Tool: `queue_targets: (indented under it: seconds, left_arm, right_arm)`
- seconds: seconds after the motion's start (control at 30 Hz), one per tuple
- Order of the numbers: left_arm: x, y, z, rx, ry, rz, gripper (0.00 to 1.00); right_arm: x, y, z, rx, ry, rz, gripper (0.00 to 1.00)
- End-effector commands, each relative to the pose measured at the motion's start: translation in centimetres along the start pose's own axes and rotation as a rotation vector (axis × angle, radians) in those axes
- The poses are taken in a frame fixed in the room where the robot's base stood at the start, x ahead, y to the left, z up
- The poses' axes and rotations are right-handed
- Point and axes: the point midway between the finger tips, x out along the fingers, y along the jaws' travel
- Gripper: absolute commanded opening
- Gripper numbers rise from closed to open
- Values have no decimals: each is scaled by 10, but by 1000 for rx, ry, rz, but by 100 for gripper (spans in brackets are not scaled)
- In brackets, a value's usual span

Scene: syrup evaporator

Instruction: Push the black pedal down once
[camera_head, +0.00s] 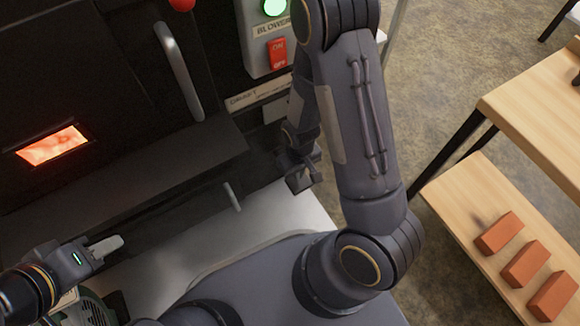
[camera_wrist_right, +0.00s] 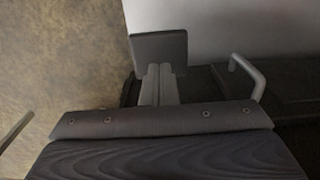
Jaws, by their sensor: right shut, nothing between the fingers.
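The black pedal (camera_wrist_right: 160,47) shows in the right wrist view as a dark square plate straight beyond my right fingertips. My right gripper (camera_wrist_right: 159,72) is shut and empty, its two grey fingers side by side, with tips overlapping the pedal's near edge in the picture. I cannot tell whether they touch it. In the head view, a dark plate that looks like the pedal (camera_head: 301,181) sits below my right forearm, mostly hidden by the wrist. My left gripper (camera_head: 106,246) is at the lower left, far from the pedal; its finger gap cannot be made out.
The black evaporator front has a glowing window (camera_head: 53,146), a long door handle (camera_head: 180,72) and a low handle (camera_head: 232,197). A blower box (camera_head: 262,50) has a lit green lamp and a red switch. A wooden bench with bricks (camera_head: 500,234) stands at right.

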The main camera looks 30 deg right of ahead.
Motion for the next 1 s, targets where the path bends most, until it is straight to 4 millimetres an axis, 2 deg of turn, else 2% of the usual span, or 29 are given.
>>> queue_targets:
  seconds: [0.23,1.0]
  left_arm:
    - [3,-1,2,0,0,0,36]
    - [38,-18,19,0,0,0,36]
  right_arm:
    - [4,0,0,0,0,0,0]
    - [58,0,-6,0,1,0,0]
